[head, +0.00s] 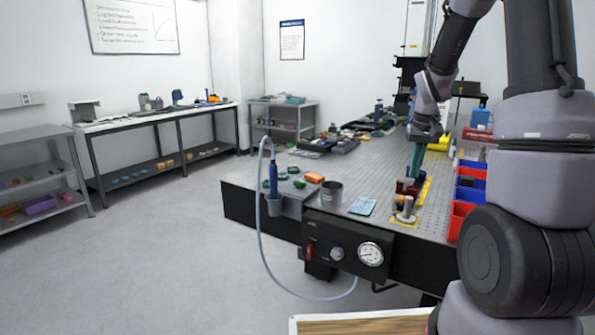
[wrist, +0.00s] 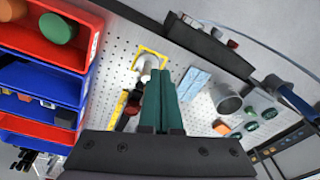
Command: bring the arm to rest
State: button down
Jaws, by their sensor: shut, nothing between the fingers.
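My gripper (head: 413,168) is above the right part of the perforated optical table (head: 345,170), its green fingers pointing down. In the wrist view my gripper (wrist: 163,95) is shut, the two green fingers together with nothing between them. My arm reaches in from the right side of the head view and bends down to the gripper. A white cylinder on a yellow-outlined spot (wrist: 147,66) lies just beyond the fingertips in the wrist view; the same cylinder (head: 407,207) stands near the table's front edge in the head view.
Red and blue bins (head: 461,215) line the table's right side. A grey cup (head: 332,192), a light-blue cloth (head: 362,206) and an orange block (head: 315,178) lie near the front. A blue-handled tool with a hose (head: 273,180) hangs at the front left corner beside a gauge panel (head: 370,253). Floor at left is clear.

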jog(key=s+a+r+t, duration=0.1)
jog(key=s+a+r, duration=0.25)
jog(key=r, duration=0.25)
jog(key=s+a+r+t, duration=0.2)
jog(key=s+r, duration=0.3)
jog(key=r, duration=0.2)
jog(key=s+a+r+m+t+y, duration=0.1)
jog(key=s+a+r, duration=0.2)
jog(key=s, duration=0.3)
jog(key=s+a+r+t, duration=0.2)
jog(key=s+a+r, duration=0.1)
jog(key=s, duration=0.4)
jog(key=shift+s+r+m+y, duration=0.3)
jog(key=shift+r+m+y, duration=0.05)
jog(key=shift+m+y, duration=0.05)
